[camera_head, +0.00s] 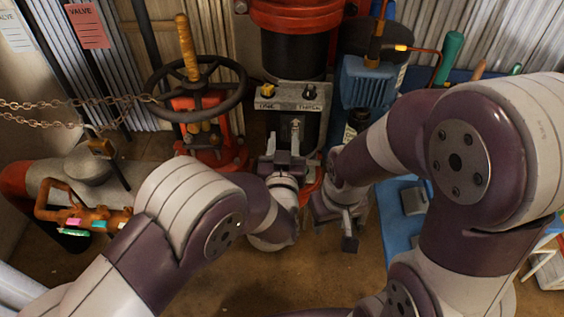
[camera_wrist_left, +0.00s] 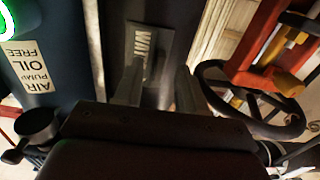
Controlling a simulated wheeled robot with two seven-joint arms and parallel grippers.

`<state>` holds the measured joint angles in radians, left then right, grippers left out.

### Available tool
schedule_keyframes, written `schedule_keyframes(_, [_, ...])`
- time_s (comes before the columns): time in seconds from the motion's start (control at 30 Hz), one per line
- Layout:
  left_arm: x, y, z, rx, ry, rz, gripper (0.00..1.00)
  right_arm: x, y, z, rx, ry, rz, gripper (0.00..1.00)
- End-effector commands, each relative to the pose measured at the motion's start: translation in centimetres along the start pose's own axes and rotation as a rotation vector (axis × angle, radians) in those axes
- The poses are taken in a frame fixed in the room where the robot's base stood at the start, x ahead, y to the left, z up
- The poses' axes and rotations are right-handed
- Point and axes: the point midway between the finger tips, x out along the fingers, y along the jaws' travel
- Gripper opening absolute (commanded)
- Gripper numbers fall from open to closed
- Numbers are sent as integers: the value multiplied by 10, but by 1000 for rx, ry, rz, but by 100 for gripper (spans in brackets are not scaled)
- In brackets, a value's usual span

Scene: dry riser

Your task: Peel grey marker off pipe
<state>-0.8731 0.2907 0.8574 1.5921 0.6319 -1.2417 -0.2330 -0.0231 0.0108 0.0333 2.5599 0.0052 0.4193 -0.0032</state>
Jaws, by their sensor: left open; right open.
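The grey marker (camera_wrist_left: 147,42) is a flat plate with pale letters, partly readable as "WAT", on the dark pipe (camera_wrist_left: 115,20) in the left wrist view. My left gripper (camera_wrist_left: 158,80) is open, with one finger on each side of the marker's lower end. I cannot tell whether a finger touches it. In the head view my left gripper (camera_head: 284,150) is at the dark pipe below the grey control box, and the marker is not clearly visible there. My right gripper (camera_head: 338,222) is open and empty, pointing down to the right of the left one.
A black handwheel (camera_head: 235,90) on a red valve stands left of the pipe. The grey control box (camera_head: 290,97) sits just above my left gripper. A blue motor (camera_head: 368,82) is to the right. A chain (camera_head: 70,103) hangs at left. The floor in front is clear.

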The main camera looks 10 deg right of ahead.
Motion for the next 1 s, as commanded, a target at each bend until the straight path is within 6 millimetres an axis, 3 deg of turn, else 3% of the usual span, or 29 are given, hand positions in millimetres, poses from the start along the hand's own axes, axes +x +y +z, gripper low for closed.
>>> schedule_keyframes(0.13, [11,0,1,0,-1,-1,40,0,0,0,0,0,0,43])
schedule_keyframes(0.37, [12,0,0,0,-1,0,40,0,0,0,0,0,0,43])
schedule_keyframes(0.47, [12,0,0,0,-1,0,14,0,0,0,0,0,0,43])
schedule_keyframes(0.5, [12,0,0,0,-1,0,1,0,0,0,0,0,0,43])
schedule_keyframes(0.53, [12,0,0,0,-1,0,0,0,0,0,0,0,0,43])
schedule_keyframes(0.6, [12,0,0,0,-1,0,0,0,0,0,0,0,0,43])
schedule_keyframes(0.63, [12,0,0,0,-1,0,6,0,0,0,0,0,0,43])
schedule_keyframes(0.67, [12,0,0,0,-1,0,0,0,0,0,0,0,0,43])
schedule_keyframes(1.0, [7,0,0,1,-1,1,0,-1,0,0,0,0,0,43])
